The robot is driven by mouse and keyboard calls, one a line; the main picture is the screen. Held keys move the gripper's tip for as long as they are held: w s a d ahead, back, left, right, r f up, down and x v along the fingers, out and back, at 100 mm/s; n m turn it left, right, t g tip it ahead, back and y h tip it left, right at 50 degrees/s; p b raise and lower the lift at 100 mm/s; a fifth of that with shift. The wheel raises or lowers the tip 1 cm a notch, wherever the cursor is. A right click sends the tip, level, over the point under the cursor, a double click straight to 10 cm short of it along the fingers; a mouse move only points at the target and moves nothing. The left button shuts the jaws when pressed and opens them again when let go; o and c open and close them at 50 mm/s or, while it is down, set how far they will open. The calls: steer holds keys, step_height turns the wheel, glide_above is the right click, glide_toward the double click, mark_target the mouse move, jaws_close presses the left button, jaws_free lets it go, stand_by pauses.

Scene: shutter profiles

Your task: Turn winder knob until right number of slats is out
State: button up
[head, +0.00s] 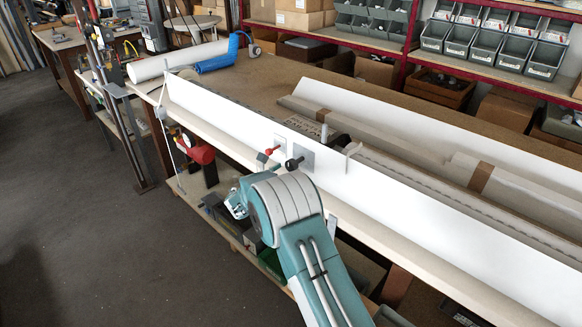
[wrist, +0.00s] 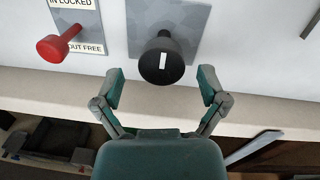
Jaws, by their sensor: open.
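The black winder knob (wrist: 161,62) has a white mark on its face and sticks out from a grey plate (wrist: 198,22) on a white panel. It also shows in the head view (head: 293,164). My gripper (wrist: 161,78) is open and empty, with one fingertip low on each side of the knob and a gap to it on both sides. I cannot make out separate slats or count any.
The long white panel (head: 430,208) runs along the bench (head: 270,82) front. Long wrapped profiles (head: 400,125) lie behind it. A white roll (head: 175,61) and a blue object (head: 218,62) lie at the far left end. The floor (head: 80,230) left of the bench is clear.

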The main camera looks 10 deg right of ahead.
steer(key=shift+x, duration=1.05)
steer(key=c, duration=1.1)
steer(key=shift+c, duration=0.2)
steer(key=shift+m, duration=0.3)
steer(key=m, duration=0.4)
steer(key=shift+a, duration=0.1)
steer(key=m, duration=0.5)
steer(key=shift+w+m, duration=0.1)
steer(key=shift+m, duration=0.2)
steer(key=m, duration=0.5)
steer(key=shift+m+h, duration=0.4)
steer(key=m, duration=0.4)
steer(key=shift+f+m+g, duration=0.1)
steer(key=shift+m+g, duration=0.3)
steer(key=shift+m, duration=0.1)
